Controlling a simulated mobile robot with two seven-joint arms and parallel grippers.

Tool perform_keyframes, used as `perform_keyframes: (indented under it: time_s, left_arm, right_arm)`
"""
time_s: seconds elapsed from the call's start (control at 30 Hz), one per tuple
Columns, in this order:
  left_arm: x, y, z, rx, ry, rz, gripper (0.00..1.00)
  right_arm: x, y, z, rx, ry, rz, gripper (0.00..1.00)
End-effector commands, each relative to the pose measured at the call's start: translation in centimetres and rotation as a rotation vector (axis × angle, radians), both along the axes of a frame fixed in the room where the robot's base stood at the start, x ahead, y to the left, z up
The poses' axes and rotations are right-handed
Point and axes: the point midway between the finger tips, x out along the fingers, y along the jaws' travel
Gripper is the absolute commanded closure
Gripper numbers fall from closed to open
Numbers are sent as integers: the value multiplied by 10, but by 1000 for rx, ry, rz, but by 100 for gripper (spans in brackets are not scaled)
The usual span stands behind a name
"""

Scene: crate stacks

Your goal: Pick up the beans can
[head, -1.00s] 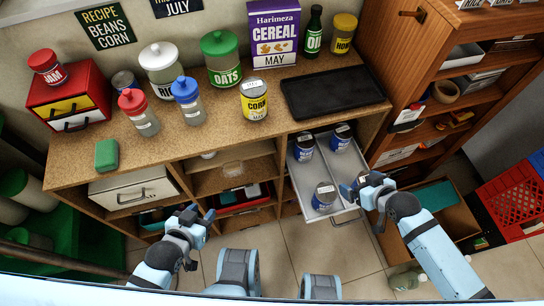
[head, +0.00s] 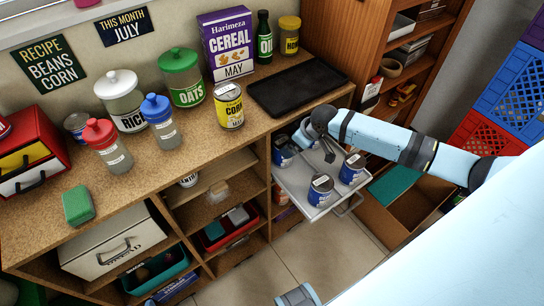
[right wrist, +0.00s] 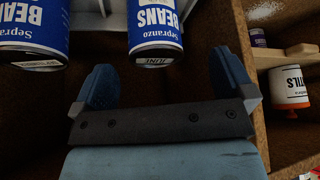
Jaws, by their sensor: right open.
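Blue beans cans stand in the pulled-out light grey drawer (head: 297,185): one at the back left (head: 283,151), one at the right (head: 351,167), and one at the front (head: 320,190). My right gripper (head: 318,148) is over the drawer, among the cans. In the right wrist view, my right gripper (right wrist: 157,70) is open and empty. A can marked BEANS and JUNE (right wrist: 155,28) appears just beyond the gap between its fingers. Another beans can (right wrist: 32,35) is left of the fingers; its small tag is unclear. My left gripper is out of view.
The counter above holds a corn can (head: 229,105), a black tray (head: 297,82), a cereal box (head: 228,45) and several jars. A brown open box (head: 410,200) is right of the drawer. In the wrist view, a lentils jar (right wrist: 290,88) stands at the right.

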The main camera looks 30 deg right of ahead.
Motion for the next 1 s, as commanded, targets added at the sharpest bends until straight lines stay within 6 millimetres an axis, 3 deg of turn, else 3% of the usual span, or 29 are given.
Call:
perform_keyframes:
  time_s: [0.5, 0.83, 1.0]
  left_arm:
    - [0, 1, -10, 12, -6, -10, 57]
    - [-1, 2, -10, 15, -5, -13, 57]
    - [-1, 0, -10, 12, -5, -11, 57]
  right_arm:
    - [32, 8, -57, 1, 1, 0, 0]
    - [35, 10, -63, 0, -1, 1, 0]
    - [35, 9, -63, 0, -1, 1, 39]
